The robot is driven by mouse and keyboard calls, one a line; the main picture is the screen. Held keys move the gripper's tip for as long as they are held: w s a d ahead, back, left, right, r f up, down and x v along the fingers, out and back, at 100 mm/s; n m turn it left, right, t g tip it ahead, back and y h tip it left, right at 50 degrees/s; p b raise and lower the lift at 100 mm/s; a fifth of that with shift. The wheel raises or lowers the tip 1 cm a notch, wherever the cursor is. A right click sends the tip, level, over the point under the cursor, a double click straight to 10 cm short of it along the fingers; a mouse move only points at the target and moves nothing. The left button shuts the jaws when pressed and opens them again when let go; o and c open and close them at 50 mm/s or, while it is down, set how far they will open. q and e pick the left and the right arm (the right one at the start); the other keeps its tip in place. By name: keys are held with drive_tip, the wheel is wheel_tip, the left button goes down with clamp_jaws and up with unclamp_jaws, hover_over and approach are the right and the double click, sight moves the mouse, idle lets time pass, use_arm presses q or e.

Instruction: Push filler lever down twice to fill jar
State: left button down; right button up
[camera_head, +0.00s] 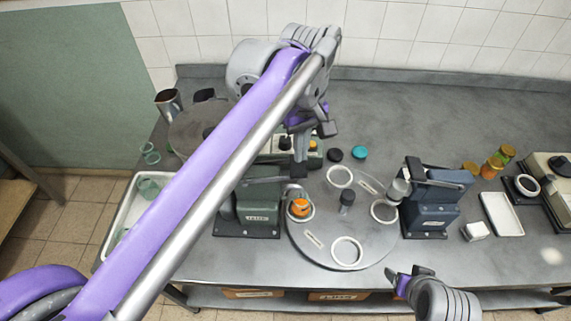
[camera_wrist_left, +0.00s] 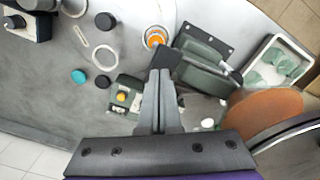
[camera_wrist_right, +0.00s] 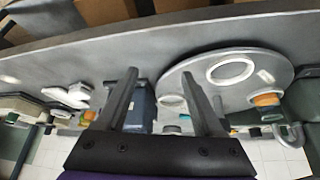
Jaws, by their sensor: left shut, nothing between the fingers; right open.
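The dark green filler (camera_head: 250,207) stands at the left edge of the round turntable, and its body also shows in the left wrist view (camera_wrist_left: 205,52). Its dark lever arm (camera_head: 272,180) reaches right, over the turntable's edge. A jar with orange contents (camera_head: 299,208) sits in a turntable ring beside the filler; it shows in the left wrist view (camera_wrist_left: 155,38). My left gripper (camera_head: 300,168) is shut and empty, pointing down at the lever's right end. I cannot tell whether it touches the lever. My right gripper (camera_head: 411,276) is open and empty near the front edge.
The turntable (camera_head: 325,245) holds several white rings. A blue machine (camera_head: 432,200) stands at its right. Black (camera_head: 335,154) and teal (camera_head: 360,153) lids lie behind. A white tray (camera_head: 115,225) with green glass jars is at left. My left arm crosses above the counter.

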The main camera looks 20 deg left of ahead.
sight(303, 164)
use_arm(q)
drive_tip(key=shift+f, duration=0.1)
use_arm(e)
drive_tip(key=shift+f, duration=0.1)
idle(0.3)
use_arm(q)
drive_tip(key=shift+f+b, duration=0.35)
drive_tip(key=shift+f, duration=0.3)
use_arm(e)
drive_tip(key=shift+s+f, duration=0.25)
drive_tip(key=shift+f, duration=0.15)
use_arm(q)
drive_tip(key=shift+f, duration=0.1)
drive_tip(key=shift+w+d+f+b, duration=0.1)
drive_tip(key=shift+f+b, duration=0.5)
drive_tip(key=shift+f, duration=0.6)
drive_tip(key=shift+d+f+b, duration=0.1)
drive_tip(key=shift+f+b, duration=0.5)
drive_tip(key=shift+f, duration=0.55)
use_arm(e)
drive_tip(key=f, duration=0.1)
drive_tip(key=s+f, duration=0.1)
drive_tip(key=f, duration=0.1)
drive_tip(key=shift+f, duration=0.1)
